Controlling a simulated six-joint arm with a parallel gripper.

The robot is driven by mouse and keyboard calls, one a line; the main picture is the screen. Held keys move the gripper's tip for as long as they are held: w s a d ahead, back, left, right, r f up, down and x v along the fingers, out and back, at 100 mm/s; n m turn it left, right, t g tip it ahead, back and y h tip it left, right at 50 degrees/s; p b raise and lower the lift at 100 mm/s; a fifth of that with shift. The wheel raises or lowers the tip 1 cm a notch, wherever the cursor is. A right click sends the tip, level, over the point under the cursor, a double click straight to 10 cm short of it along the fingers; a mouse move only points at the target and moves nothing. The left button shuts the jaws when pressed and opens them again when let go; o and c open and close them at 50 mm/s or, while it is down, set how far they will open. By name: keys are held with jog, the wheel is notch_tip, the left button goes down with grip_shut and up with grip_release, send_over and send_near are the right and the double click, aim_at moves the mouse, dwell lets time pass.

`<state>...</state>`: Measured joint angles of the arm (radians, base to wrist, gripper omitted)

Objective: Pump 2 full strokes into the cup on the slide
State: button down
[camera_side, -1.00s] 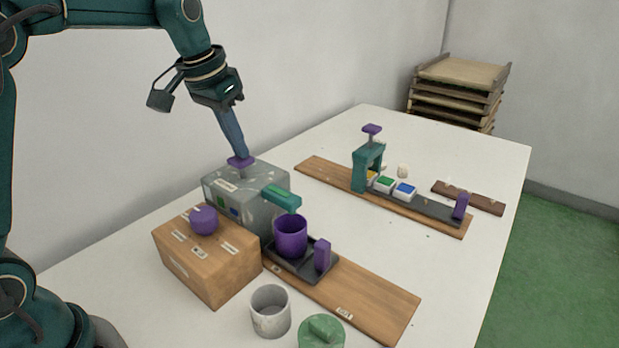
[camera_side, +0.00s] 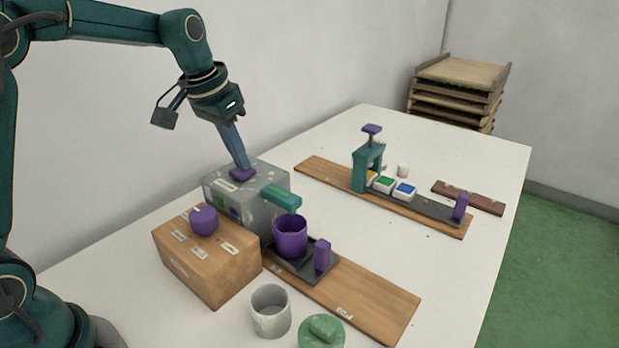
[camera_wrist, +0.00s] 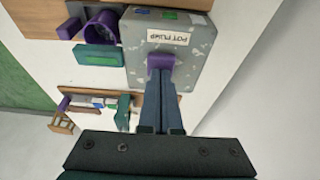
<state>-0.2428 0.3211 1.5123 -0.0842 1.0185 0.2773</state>
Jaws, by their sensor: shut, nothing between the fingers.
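My gripper (camera_side: 240,168) is shut and empty, its fingertips on the purple pump head (camera_side: 242,175) on top of the grey pump box (camera_side: 215,190). The head sits low, close to the box top. In the wrist view the closed fingers (camera_wrist: 161,80) meet the purple head (camera_wrist: 160,61) beside a "POT PUMP" label. The purple cup (camera_side: 290,240) stands upright on the dark slide (camera_side: 290,268), under the teal spout (camera_side: 284,199). A purple slide handle (camera_side: 322,254) stands to the cup's right.
A wooden box (camera_side: 215,270) with a purple knob (camera_side: 204,219) stands left of the slide. A grey pot (camera_side: 270,312) and a green lid (camera_side: 322,331) are in front. A teal stamping frame (camera_side: 368,168) on a board stands behind.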

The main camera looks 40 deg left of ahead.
jog(key=shift+r, duration=2.2)
jog(key=shift+f, duration=0.3)
jog(key=shift+f, duration=1.85)
jog(key=shift+r, duration=2.15)
jog(key=shift+r, duration=2.5)
